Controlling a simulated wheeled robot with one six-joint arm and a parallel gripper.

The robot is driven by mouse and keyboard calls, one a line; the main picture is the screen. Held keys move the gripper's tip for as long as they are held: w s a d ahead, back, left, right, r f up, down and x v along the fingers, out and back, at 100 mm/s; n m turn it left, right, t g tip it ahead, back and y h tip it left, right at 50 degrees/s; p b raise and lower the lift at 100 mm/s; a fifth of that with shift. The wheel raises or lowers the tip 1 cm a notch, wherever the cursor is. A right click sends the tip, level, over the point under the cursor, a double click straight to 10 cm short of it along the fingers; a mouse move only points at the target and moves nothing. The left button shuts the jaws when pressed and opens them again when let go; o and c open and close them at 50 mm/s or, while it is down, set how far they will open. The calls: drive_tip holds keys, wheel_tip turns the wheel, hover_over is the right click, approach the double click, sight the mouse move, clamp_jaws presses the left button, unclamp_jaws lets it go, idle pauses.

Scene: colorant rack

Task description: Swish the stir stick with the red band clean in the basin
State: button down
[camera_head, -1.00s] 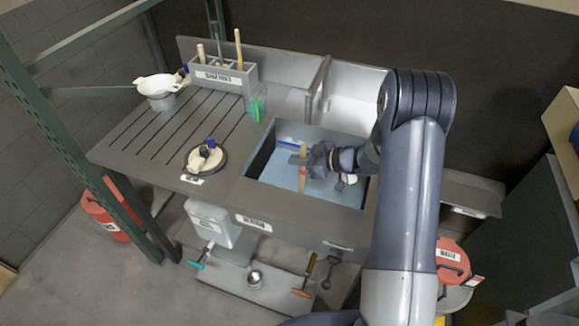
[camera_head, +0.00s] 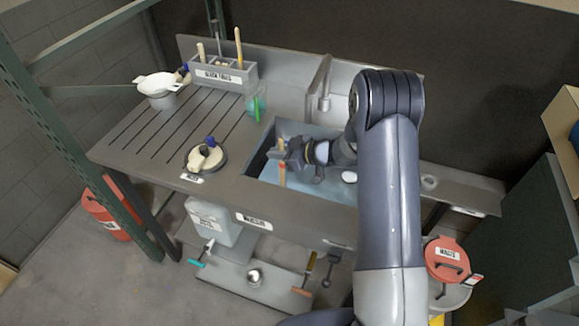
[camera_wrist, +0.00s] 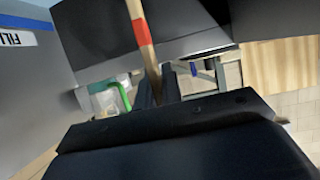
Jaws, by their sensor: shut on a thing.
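My gripper (camera_head: 287,157) is shut on the stir stick with the red band (camera_head: 282,175), inside the outline of the basin (camera_head: 258,163). In the wrist view the wooden stick (camera_wrist: 135,10) runs up from between the fingers (camera_wrist: 160,88), with its red band near the top of the picture. The stick looks close to upright in the head view. The basin holds pale blue liquid (camera_head: 325,188). My arm hides the basin's right part. I cannot tell how deep the stick's lower end is.
A grey labelled rack (camera_head: 224,76) with sticks stands at the back left. A clear cup (camera_head: 256,103) with a green item stands by the basin's back left corner.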

drive_tip(key=shift+w+a, duration=0.25)
drive_tip(key=shift+a, duration=0.35)
drive_tip(key=shift+w+a, duration=0.25)
drive_tip(key=shift+a, duration=0.35)
drive_tip(key=s+d+p, duration=0.1)
drive_tip(key=s+d, duration=0.2)
drive_tip(key=d, duration=0.6)
drive_tip(key=shift+s+d+p, duration=0.15)
drive_tip(key=shift+s+p, duration=0.2)
drive_tip(key=shift+s, duration=0.05)
wheel_tip(320, 180, up, 10)
drive_tip(key=p, duration=0.8)
